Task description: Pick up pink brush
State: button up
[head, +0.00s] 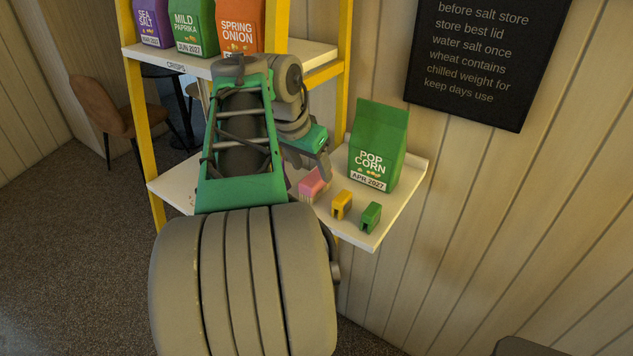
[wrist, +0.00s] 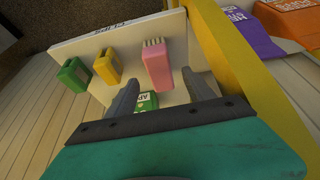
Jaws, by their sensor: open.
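The pink brush (head: 312,184) lies on the lower white shelf, left of the yellow clip and partly hidden by my arm in the head view. In the wrist view the brush (wrist: 157,66) shows its pink body with pale bristles at the top end. My gripper (wrist: 160,78) is open, one finger on each side of the brush's near end in that picture. Nothing is held. I cannot tell how high the fingertips are above the shelf. In the head view my gripper (head: 324,168) is just above and right of the brush.
On the lower shelf (head: 372,239) are a yellow clip (head: 342,204), a green clip (head: 370,217) and a green popcorn bag (head: 378,150). The yellow upright (wrist: 232,55) stands close right of my fingers. Crisp bags (head: 192,25) stand on the upper shelf (head: 185,67).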

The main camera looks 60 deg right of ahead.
aim_at(316, 176)
jog(key=x, duration=0.5)
jog(key=shift+d, duration=0.15)
jog(key=shift+c, duration=0.5)
grip_shut()
